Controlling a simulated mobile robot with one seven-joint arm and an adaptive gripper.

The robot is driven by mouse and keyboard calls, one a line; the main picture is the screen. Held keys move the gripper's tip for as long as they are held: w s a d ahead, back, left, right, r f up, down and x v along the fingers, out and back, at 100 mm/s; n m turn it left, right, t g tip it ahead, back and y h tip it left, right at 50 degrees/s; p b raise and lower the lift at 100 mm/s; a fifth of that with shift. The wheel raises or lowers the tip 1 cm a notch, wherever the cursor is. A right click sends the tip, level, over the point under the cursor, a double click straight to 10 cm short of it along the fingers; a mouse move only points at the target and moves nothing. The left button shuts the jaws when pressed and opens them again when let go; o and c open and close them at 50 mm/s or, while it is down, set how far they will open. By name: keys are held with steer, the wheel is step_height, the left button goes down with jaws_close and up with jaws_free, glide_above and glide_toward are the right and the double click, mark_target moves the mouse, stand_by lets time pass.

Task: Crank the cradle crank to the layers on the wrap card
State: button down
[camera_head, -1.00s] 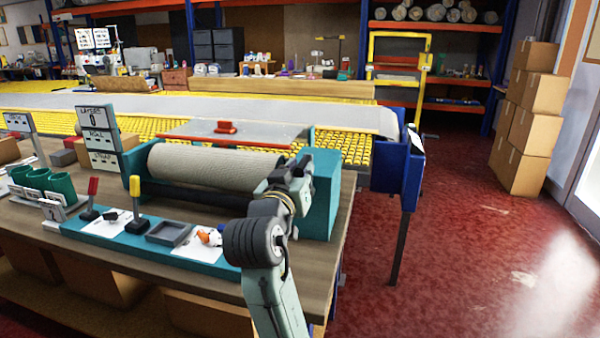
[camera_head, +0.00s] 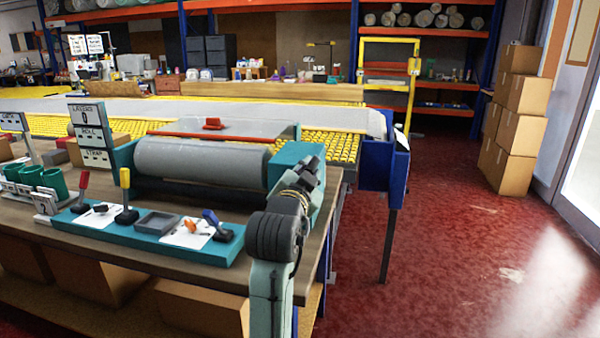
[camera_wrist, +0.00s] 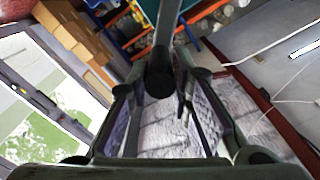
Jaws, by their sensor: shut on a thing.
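A thick grey roll (camera_head: 200,163) lies in the teal cradle (camera_head: 297,153). My gripper (camera_head: 312,170) is at the cradle's right end, where the crank is mostly hidden behind it in the head view. In the wrist view my gripper (camera_wrist: 160,85) is shut on a dark round crank knob (camera_wrist: 160,73), with a grey crank arm (camera_wrist: 166,25) running up from it. The layers sign (camera_head: 87,110) at the cradle's left reads 0, with roll and strap plates below. I cannot make out which card is the wrap card.
Levers with red, yellow and blue handles (camera_head: 210,217) stand on the teal front strip, beside a grey tray (camera_head: 158,223) and white cards. Green cups (camera_head: 52,180) are at left. A blue-legged conveyor end (camera_head: 380,165) stands behind my arm. Red floor at right is open.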

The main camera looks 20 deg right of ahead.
step_height(320, 180, down, 6)
steer(key=s+d+m+b, duration=0.1)
steer(key=d+m+b, duration=0.1)
steer(key=m+b, duration=0.2)
steer(key=shift+s+d+r+m, duration=0.15)
steer(key=shift+s+m, duration=0.15)
steer(key=shift+m, duration=1)
steer(key=c, duration=1.4)
jaws_free()
steer(key=shift+c, duration=0.2)
steer(key=v, duration=0.7)
steer(key=shift+s+a, duration=0.2)
